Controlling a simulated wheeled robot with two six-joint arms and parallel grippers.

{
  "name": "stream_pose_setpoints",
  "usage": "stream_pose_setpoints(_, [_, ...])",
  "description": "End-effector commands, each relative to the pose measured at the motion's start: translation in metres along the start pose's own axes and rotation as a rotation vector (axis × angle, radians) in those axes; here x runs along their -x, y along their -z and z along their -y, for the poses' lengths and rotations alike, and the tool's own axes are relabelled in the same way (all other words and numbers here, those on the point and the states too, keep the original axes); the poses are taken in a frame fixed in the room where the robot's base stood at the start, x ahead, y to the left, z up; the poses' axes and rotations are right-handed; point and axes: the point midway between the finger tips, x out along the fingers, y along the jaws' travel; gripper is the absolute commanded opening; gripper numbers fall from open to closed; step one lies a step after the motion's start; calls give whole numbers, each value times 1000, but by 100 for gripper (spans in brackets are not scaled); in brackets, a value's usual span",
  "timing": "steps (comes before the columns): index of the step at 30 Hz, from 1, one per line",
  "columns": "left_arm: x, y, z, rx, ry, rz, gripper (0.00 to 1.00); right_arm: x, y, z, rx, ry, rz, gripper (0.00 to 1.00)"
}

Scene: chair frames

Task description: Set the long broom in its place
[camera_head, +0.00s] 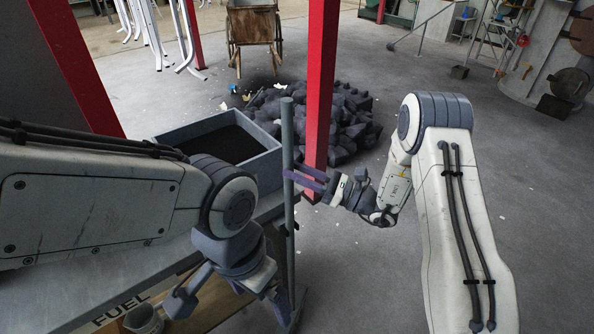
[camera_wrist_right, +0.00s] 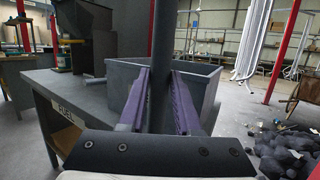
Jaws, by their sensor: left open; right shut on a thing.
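The long broom's grey handle (camera_head: 288,190) stands nearly upright beside the table's right end. Its top is free above the bin, and its lower part runs down near my left gripper; I cannot clearly make out the brush end. My right gripper (camera_head: 304,178), with purple fingers, is shut on the handle at mid-height. In the right wrist view the dark handle (camera_wrist_right: 163,50) stands between the two purple fingers (camera_wrist_right: 160,100). My left gripper (camera_head: 232,300) is low by the table end, its fingers spread and empty. I cannot tell which spot is the broom's place.
A grey open bin (camera_head: 268,165) sits on the table (camera_wrist_right: 50,78), which bears a FUEL label (camera_wrist_right: 66,110). A red post (camera_head: 319,90) rises just beyond the handle. A dark coal heap (camera_head: 350,125) and a wooden cart (camera_head: 253,25) lie farther back.

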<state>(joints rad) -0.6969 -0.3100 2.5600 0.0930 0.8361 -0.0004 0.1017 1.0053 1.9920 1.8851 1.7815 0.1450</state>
Motion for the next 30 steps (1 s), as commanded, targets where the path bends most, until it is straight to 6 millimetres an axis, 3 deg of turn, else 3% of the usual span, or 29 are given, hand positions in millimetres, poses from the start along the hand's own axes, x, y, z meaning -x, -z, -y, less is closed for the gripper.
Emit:
stream_pose_setpoints(24, [-11, -1, 1, 0, 0, 0, 100, 4, 14, 0, 1, 0, 1, 0])
stream_pose_setpoints(25, [-11, -1, 1, 0, 0, 0, 100, 4, 14, 0, 0, 0, 1, 36])
stream_pose_setpoints(27, [-11, -1, 1, 0, 0, 0, 100, 4, 14, 0, 0, 0, 1, 62])
stream_pose_setpoints(30, [-11, -1, 1, 0, 0, 0, 100, 4, 14, 0, 0, 0, 1, 67])
